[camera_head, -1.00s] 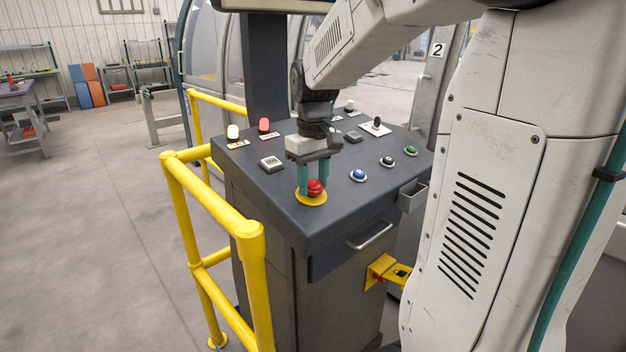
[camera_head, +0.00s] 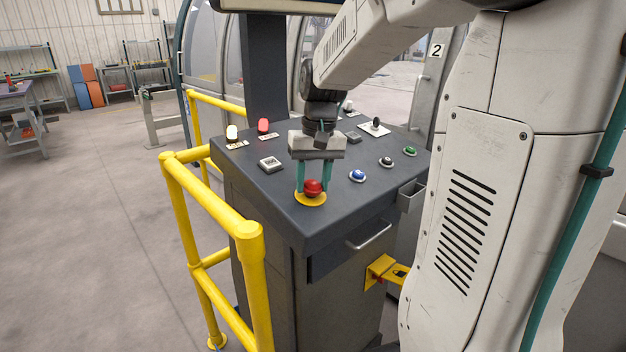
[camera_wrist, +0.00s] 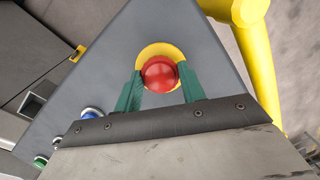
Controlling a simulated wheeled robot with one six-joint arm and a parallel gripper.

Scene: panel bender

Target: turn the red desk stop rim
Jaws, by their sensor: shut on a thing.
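The red desk stop (camera_head: 313,187) is a round red mushroom button on a yellow disc (camera_head: 311,200) near the front corner of the dark desk. In the wrist view the red button (camera_wrist: 160,74) sits between two green fingers, with the yellow ring (camera_wrist: 152,49) showing beyond it. My gripper (camera_head: 314,180) points down from above. Its green fingers are shut on the red rim, one on each side. In the wrist view my gripper (camera_wrist: 160,82) hides part of the near side of the disc.
A blue button (camera_head: 358,175), a black button (camera_head: 386,161) and a green button (camera_head: 410,151) stand to the right on the desk (camera_head: 290,228). A yellow railing (camera_head: 205,205) runs close along the left side.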

